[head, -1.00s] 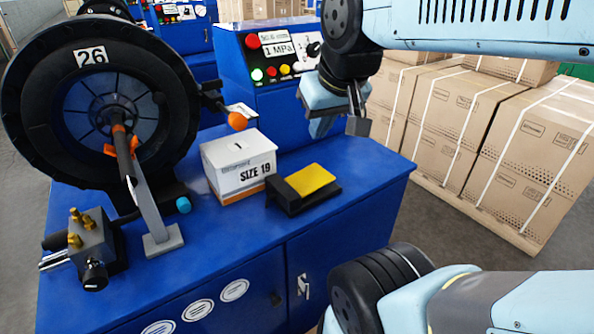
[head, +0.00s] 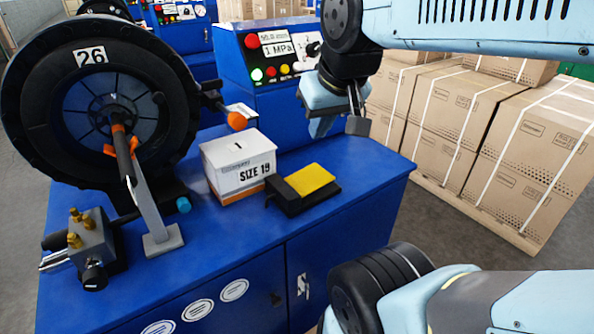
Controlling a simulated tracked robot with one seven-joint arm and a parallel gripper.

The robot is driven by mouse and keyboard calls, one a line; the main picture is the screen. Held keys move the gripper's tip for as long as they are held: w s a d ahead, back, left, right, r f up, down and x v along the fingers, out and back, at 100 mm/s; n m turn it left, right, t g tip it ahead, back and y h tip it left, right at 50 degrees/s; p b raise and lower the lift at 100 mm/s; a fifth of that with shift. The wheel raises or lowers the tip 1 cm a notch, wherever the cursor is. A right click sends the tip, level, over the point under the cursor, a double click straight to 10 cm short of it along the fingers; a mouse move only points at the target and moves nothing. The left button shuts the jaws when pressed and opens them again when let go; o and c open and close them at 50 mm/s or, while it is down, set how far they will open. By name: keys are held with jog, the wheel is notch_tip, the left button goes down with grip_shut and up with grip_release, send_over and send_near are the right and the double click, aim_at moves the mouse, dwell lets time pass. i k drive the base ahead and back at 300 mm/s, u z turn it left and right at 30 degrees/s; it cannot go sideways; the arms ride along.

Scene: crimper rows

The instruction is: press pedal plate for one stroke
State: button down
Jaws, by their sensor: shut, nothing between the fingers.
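The pedal (head: 292,206) is a black block with a yellow plate (head: 310,180) on top. It sits on the blue bench top, just right of the white SIZE 19 box. My gripper (head: 340,125) hangs above and to the right of the pedal, over the back right part of the bench, with its grey fingers apart from the plate. The fingers are partly hidden by my wrist, and I see nothing held in them.
The SIZE 19 box (head: 240,165) stands against the pedal's left side. The black crimper head (head: 100,110) marked 26 fills the left, with an orange-knobbed lever (head: 236,121). A control panel (head: 268,55) stands behind. Strapped cartons (head: 500,130) stand right.

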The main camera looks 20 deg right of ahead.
aim_at(307, 180)
jog(key=z, duration=0.35)
jog(key=k, duration=0.7)
jog(key=z, duration=0.4)
